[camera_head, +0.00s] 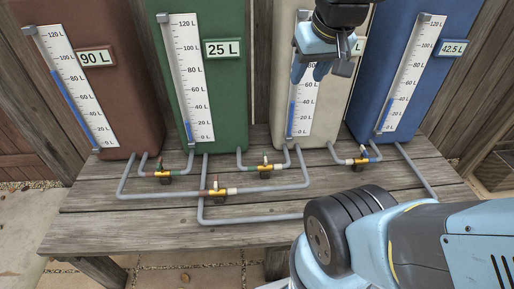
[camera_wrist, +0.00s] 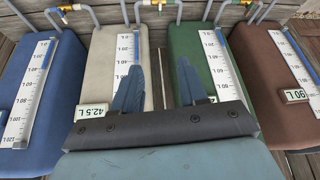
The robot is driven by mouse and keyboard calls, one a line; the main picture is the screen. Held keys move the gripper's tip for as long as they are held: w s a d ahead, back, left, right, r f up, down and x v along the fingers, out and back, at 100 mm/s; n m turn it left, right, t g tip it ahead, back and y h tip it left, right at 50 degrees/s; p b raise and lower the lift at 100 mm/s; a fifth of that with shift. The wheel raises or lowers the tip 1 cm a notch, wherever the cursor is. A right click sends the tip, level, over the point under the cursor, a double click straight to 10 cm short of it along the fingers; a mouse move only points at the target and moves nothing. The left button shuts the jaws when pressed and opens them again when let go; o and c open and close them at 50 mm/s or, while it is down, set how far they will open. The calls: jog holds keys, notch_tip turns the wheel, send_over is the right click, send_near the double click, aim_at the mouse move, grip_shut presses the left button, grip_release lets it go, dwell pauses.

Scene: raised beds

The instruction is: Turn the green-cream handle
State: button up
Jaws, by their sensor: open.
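The green-cream valve (camera_head: 265,167) sits on the grey pipe between the green and cream tanks, low over the wooden deck. It has a small yellow-orange handle with a green band on its left and a pale band on its right. In the wrist view the same valve (camera_wrist: 158,3) is cut by the top edge. My gripper (camera_head: 326,70) is open and empty, high in front of the cream tank (camera_head: 308,112), up and to the right of the valve and well apart from it. Both fingers show in the wrist view (camera_wrist: 160,88).
Similar valves sit on nearby pipes: one at left (camera_head: 163,173), one in front (camera_head: 218,192), one at right (camera_head: 362,160). Brown (camera_head: 130,85), green (camera_head: 225,100) and blue (camera_head: 400,110) tanks stand alongside. The front of the wooden deck (camera_head: 130,228) is bare.

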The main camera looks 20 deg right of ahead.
jog(key=w+f+g, duration=0.1)
jog(key=w+f, duration=0.4)
jog(key=w, duration=0.5)
jog(key=m+g, duration=0.2)
jog(key=g, duration=0.2)
send_over(265, 155)
notch_tip(265, 155, down, 30)
jog(key=r, duration=0.1)
notch_tip(265, 155, down, 15)
jog(key=shift+s+f, duration=0.1)
jog(key=shift+f, duration=0.05)
